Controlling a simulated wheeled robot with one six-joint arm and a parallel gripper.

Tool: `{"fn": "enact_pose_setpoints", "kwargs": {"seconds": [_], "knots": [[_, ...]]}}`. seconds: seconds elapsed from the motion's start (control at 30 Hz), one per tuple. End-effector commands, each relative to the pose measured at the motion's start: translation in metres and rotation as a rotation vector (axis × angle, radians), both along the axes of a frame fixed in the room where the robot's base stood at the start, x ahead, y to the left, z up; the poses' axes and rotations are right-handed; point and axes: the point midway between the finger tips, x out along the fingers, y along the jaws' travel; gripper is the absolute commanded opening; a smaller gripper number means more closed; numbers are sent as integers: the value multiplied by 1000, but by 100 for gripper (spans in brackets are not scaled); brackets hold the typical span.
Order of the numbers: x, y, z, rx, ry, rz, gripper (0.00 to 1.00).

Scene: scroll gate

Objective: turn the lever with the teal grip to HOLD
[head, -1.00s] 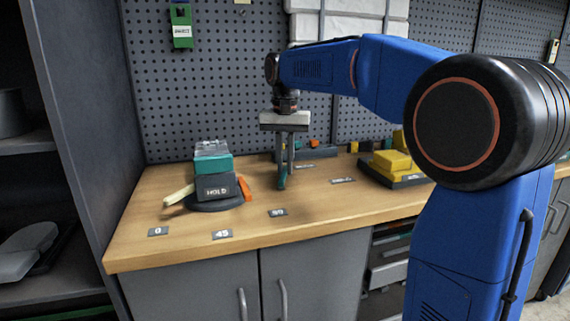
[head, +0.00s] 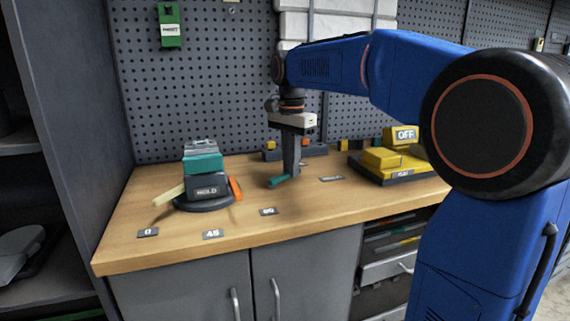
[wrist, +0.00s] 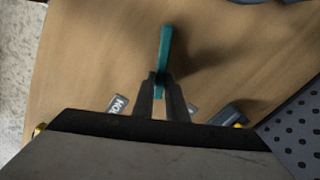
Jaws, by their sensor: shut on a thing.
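The teal grip (head: 279,181) is a slim bar near the middle of the bench, pointing toward the front left. It also shows in the wrist view (wrist: 165,48). My gripper (head: 287,173) points down and is shut on it; in the wrist view my fingers (wrist: 160,82) close around its near end. The rest of the lever and its pivot are hidden. A small plate (wrist: 118,104) whose visible letters start "HO" lies near my fingers in the wrist view; a plate (head: 332,179) lies right of my gripper in the head view.
A round dark base (head: 205,204) at left carries a block marked HOLD (head: 207,190), with a cream bar and an orange bar beside it. Plates 0 (head: 148,232), 45 (head: 213,234) and 90 (head: 268,211) line the front. A yellow block (head: 382,158) stands right; the pegboard is behind.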

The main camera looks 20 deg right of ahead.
Motion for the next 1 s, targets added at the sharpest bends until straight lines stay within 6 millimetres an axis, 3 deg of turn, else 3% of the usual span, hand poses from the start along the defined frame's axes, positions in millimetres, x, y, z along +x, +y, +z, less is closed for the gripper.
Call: {"fn": "enact_pose_setpoints", "kwargs": {"seconds": [0.5, 1.0], "knots": [[-27, -7, 0, 0, -1, -383, 0], [-34, -7, 1, 0, -1, -485, 0]]}}
